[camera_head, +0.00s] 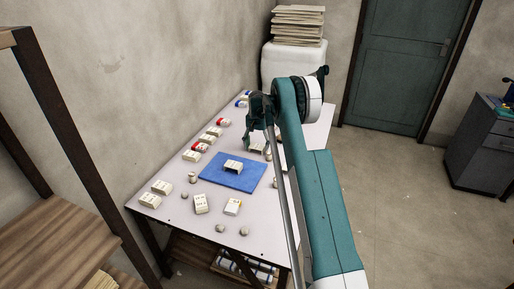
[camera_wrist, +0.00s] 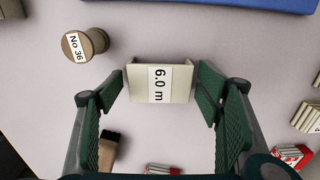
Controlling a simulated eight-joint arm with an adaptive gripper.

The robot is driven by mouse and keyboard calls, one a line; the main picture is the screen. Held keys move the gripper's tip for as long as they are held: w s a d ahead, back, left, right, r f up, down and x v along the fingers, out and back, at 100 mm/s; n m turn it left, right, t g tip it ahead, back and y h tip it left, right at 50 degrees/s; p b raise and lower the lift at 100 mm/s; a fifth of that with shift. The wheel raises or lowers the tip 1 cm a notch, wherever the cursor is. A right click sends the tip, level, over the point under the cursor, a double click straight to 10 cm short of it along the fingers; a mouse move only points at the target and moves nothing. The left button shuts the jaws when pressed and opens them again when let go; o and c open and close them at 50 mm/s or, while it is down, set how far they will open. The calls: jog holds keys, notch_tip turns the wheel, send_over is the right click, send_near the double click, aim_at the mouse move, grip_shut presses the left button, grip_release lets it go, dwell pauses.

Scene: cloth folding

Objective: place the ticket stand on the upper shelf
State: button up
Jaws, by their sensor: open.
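A cream block-like stand with raised ends and a "6.0 m" label (camera_wrist: 138,86) lies between the open fingers of my gripper (camera_wrist: 160,92) in the wrist view. Gaps show on both sides of it. In the head view my gripper (camera_head: 259,118) is over the right half of the table, and the arm partly hides what lies below. A similar cream stand (camera_head: 234,164) is on the blue mat (camera_head: 213,175). I cannot tell which piece is the ticket stand. A wooden shelf board (camera_head: 55,235) of a dark-framed rack is at the left.
The white table (camera_head: 270,215) holds several cream labelled blocks, small round pieces and red-ended pieces (camera_head: 223,122). A dark-topped brown piece (camera_wrist: 108,150) and red-white packs (camera_wrist: 292,156) are near the gripper.

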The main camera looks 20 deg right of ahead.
aim_at(257, 146)
notch_tip(257, 146, up, 12)
jog(key=p, duration=0.2)
dwell(0.4)
jog(key=shift+r, duration=0.1)
dwell(0.5)
jog(key=s+a+r+n+t, duration=0.1)
jog(key=s+a+r+n, duration=0.1)
jog(key=s+a+r, duration=0.7)
jog(key=s+a+r+n+t, duration=0.15)
jog(key=s+a+r, duration=0.35)
jog(key=s+r, duration=0.75)
jog(key=s+a+r+n+t, duration=0.1)
jog(key=s+a+r, duration=0.25)
jog(key=s, duration=0.45)
jog(key=s+a+r+n+t, duration=0.1)
jog(key=s+a+r, duration=0.2)
jog(key=s+r, duration=0.35)
jog(key=s+a+f+n+t, duration=0.1)
jog(key=s+a+f, duration=0.1)
jog(key=s, duration=0.7)
jog(key=s+a+f+n, duration=0.1)
jog(key=s+f, duration=0.4)
jog(key=s, duration=0.5)
jog(key=s+a+f+n+t, duration=0.1)
jog(key=s+a+f, duration=0.2)
jog(key=s, duration=0.6)
jog(key=shift+s+a+f+t, duration=0.2)
jog(key=shift+a+f+t, duration=0.15)
jog(key=shift+a, duration=0.2)
